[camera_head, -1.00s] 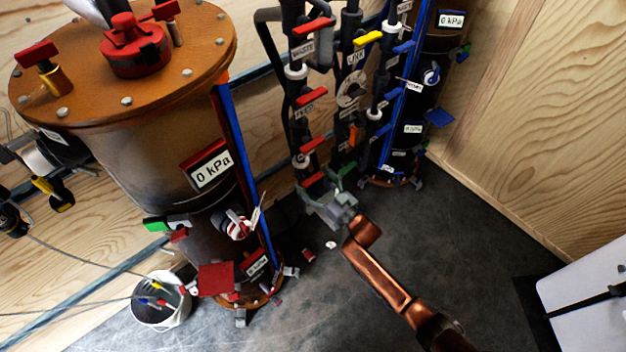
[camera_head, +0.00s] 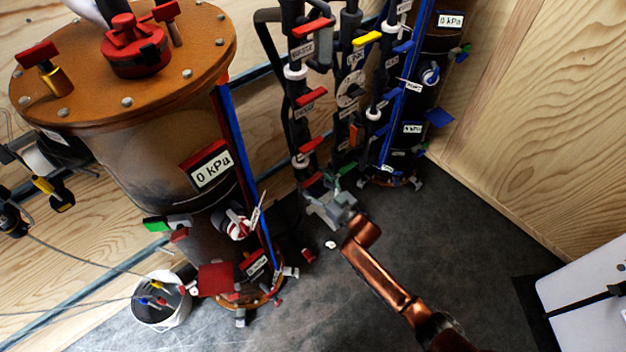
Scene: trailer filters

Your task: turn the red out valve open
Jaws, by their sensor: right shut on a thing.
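Several red valve handles sit one above another on the black pipes in the middle. The lowest red handle (camera_head: 312,180) is low on the pipes, just above my right gripper; its label is not readable, so I take it as the red out valve without being sure. My right gripper (camera_head: 328,192) is grey, at the end of my copper-coloured arm, and is shut on that valve's handle, with the contact partly hidden. My left gripper is not in view.
A large brown tank (camera_head: 150,165) with red valves and a 0 kPa display stands on the left. A blue-trimmed filter column (camera_head: 428,90) stands behind right. A white bucket (camera_head: 160,312) is at lower left. The dark floor (camera_head: 490,250) at right is clear.

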